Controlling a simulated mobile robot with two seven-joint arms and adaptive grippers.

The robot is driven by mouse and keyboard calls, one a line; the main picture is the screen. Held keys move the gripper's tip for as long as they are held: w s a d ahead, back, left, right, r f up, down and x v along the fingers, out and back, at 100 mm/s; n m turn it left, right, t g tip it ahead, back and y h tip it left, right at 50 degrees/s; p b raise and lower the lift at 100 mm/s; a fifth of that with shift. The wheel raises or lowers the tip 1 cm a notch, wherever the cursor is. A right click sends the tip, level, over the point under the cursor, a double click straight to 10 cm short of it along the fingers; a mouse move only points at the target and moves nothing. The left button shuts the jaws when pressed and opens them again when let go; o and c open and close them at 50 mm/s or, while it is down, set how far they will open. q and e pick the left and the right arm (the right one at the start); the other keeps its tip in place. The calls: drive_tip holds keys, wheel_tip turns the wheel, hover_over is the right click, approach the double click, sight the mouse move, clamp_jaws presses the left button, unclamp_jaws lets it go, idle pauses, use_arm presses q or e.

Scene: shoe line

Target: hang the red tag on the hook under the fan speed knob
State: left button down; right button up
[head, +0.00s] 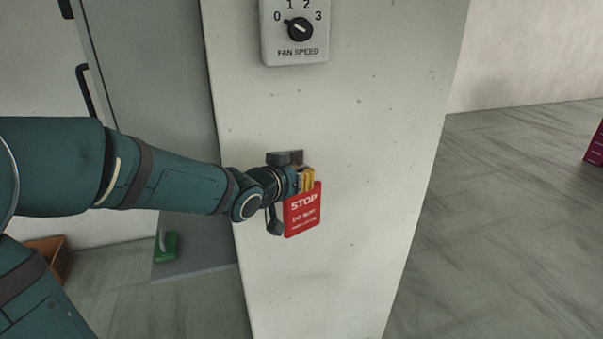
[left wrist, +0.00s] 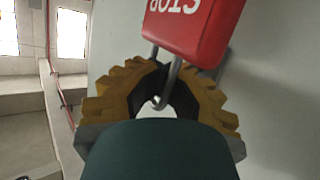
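The red tag (head: 303,210) has white STOP lettering and hangs in front of the pale pillar, below the fan speed knob (head: 299,29). My left gripper (head: 307,180), with yellow finger pads, is at its top edge. In the left wrist view the fingers (left wrist: 160,72) close around the metal loop (left wrist: 171,78) of the tag (left wrist: 195,28). The hook itself cannot be made out; the gripper covers that area. My right gripper is not in view.
The pale pillar (head: 390,130) fills the middle, with bare wall around the tag. A grey door with a dark handle (head: 86,92) stands at left. A green object (head: 165,246) and an orange-brown box (head: 50,258) are low at left. Open floor lies right.

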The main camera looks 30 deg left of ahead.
use_arm(q)
drive_tip(key=shift+w+a+f+y, duration=0.1)
drive_tip(key=shift+a+y, duration=0.05)
drive_tip(key=shift+a, duration=0.3)
drive_tip(key=shift+w+a+f+y, duration=0.1)
drive_tip(key=shift+a+y, duration=0.05)
drive_tip(key=shift+a, duration=0.3)
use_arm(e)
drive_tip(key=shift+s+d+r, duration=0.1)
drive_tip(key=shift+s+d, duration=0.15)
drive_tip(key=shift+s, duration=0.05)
use_arm(q)
drive_tip(key=shift+f, duration=0.1)
drive_tip(key=c, duration=1.3)
unclamp_jaws()
drive_tip(key=shift+w+a, duration=0.1)
drive_tip(key=o, duration=0.4)
drive_tip(key=shift+w+a+f, duration=0.4)
drive_tip(key=shift+w+f, duration=0.15)
drive_tip(key=shift+w, duration=0.25)
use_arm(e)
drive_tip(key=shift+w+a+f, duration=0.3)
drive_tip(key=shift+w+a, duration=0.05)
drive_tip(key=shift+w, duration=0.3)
